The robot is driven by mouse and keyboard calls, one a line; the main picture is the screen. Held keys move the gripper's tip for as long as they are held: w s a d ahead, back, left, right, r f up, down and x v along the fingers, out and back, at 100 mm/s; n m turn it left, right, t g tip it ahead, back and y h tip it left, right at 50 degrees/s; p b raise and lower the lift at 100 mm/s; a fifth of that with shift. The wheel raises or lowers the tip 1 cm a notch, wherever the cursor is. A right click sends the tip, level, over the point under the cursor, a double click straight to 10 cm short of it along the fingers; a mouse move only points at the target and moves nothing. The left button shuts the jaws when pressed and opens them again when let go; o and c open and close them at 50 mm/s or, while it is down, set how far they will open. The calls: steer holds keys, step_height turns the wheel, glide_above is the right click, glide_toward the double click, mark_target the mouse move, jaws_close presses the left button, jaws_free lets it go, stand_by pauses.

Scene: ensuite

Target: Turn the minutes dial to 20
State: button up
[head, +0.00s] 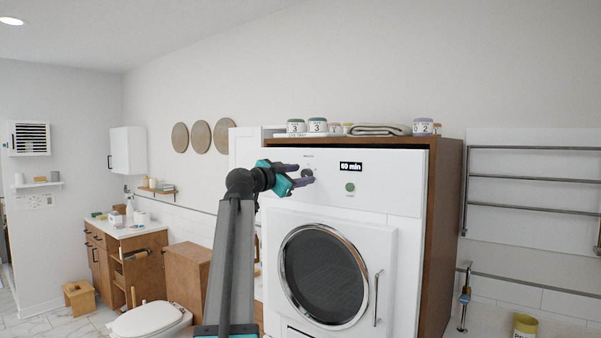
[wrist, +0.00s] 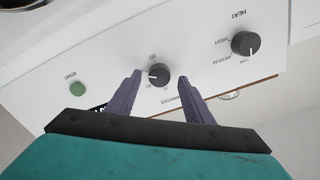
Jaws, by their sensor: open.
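The minutes dial (wrist: 159,74) is a dark round knob on the white dryer panel. In the wrist view it sits between the tips of my open gripper (wrist: 159,77), with a small gap showing on each side. Its pale pointer mark is on the left of the knob in that view, where the panel appears turned over. In the head view the dial (head: 308,172) is just visible by the fingertips of my gripper (head: 313,176). The display (head: 350,167) reads 60 min.
A heat dial (wrist: 245,44) is right of the minutes dial in the wrist view. A green start button (wrist: 77,89) is to the left. The dryer's round door (head: 324,277) is below the panel. Jars (head: 317,125) and a folded towel (head: 380,129) rest on top.

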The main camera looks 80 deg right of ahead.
steer(key=shift+s+d, duration=0.2)
steer(key=shift+d, duration=0.1)
steer(key=c, duration=1)
steer(key=shift+a, duration=0.1)
steer(key=shift+c, duration=0.2)
